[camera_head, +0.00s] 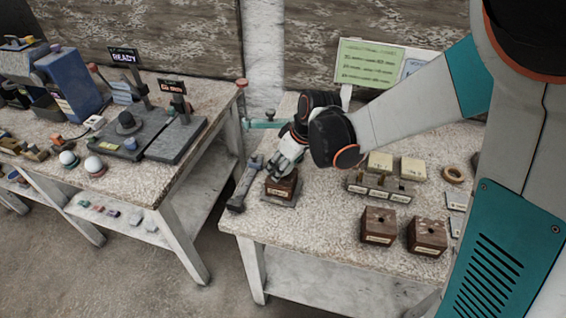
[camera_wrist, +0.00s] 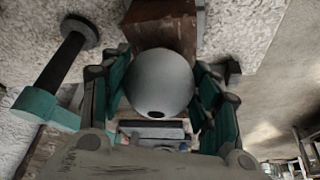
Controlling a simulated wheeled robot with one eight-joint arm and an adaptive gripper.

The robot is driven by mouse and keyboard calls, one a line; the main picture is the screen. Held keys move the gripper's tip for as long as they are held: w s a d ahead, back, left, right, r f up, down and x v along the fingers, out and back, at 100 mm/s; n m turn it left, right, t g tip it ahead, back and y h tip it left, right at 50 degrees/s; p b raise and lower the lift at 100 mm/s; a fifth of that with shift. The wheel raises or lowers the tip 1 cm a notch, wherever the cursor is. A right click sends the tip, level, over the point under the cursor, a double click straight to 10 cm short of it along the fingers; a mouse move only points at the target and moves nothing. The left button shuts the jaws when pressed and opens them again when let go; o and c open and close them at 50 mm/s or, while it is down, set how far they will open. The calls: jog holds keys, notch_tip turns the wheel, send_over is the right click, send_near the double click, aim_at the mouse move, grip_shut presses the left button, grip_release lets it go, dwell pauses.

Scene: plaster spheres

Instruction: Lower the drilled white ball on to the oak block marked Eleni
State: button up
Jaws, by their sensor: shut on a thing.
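The white ball (camera_wrist: 162,75) fills the middle of the wrist view, with a dark drilled hole on its near lower side. My gripper (camera_wrist: 163,92) is shut on it, with teal-padded fingers at its left and right. In the head view my gripper (camera_head: 287,160) is right above a brown wooden block (camera_head: 281,188) with a pale label, at the left part of the near table. The same block shows behind the ball in the wrist view (camera_wrist: 163,22). The label is too small to read, and I cannot tell whether ball and block touch. The ball is not clearly visible in the head view.
Two similar labelled blocks with holes (camera_head: 378,226) (camera_head: 427,236) stand at the front right. A grey tool (camera_head: 244,184) lies close left of the block under my gripper. A labelled rack (camera_head: 381,188) and a ring (camera_head: 453,174) are further right. Another table (camera_head: 185,165) stands left, across a gap.

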jog(key=shift+f+b, duration=0.55)
jog(key=shift+f, duration=0.2)
jog(key=o, duration=1.3)
jog(key=shift+r+p, duration=1.4)
jog(key=shift+r, duration=0.65)
